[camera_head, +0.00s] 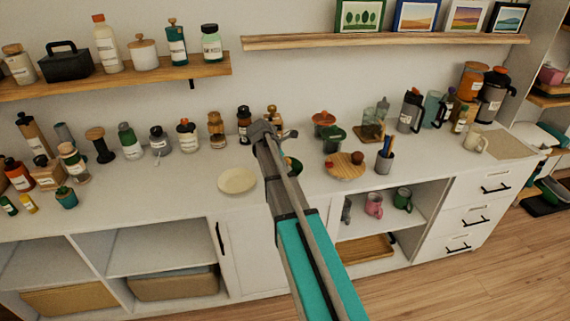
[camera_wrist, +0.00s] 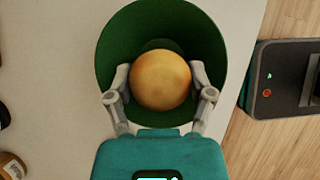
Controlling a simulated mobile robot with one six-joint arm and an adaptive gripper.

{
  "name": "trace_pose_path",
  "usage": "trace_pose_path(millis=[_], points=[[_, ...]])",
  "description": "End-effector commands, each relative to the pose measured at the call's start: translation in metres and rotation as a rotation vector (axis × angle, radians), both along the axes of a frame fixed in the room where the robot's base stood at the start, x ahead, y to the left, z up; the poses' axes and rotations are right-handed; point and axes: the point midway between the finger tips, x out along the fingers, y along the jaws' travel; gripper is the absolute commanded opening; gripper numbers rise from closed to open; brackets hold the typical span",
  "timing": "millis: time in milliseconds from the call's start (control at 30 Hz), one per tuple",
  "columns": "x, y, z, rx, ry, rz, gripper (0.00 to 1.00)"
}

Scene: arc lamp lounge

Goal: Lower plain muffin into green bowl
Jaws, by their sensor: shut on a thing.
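The plain muffin (camera_wrist: 160,80) is round and golden brown in the wrist view. My gripper (camera_wrist: 160,88) is shut on it, one finger on each side. The green bowl (camera_wrist: 112,62) lies behind the muffin in this view, its dark green inner wall showing around it. The muffin appears over the bowl's middle; whether it touches the bottom cannot be told. In the head view my arm hides most of the bowl, and only a green edge (camera_head: 295,165) shows to the right of my gripper (camera_head: 270,137). The muffin is not visible there.
A cream plate (camera_head: 237,181) lies left of my arm on the white counter. A round wooden board (camera_head: 345,167) and a pen cup (camera_head: 384,161) stand to the right. Several jars and bottles line the wall. Free counter lies left of the plate.

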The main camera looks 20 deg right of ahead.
Motion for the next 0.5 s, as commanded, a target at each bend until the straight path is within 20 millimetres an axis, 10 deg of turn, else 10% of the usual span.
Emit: trace_pose_path(millis=[500], points=[[0.0000, 0.0000, -0.0060, 0.000, 0.000, 0.000, 0.25]])
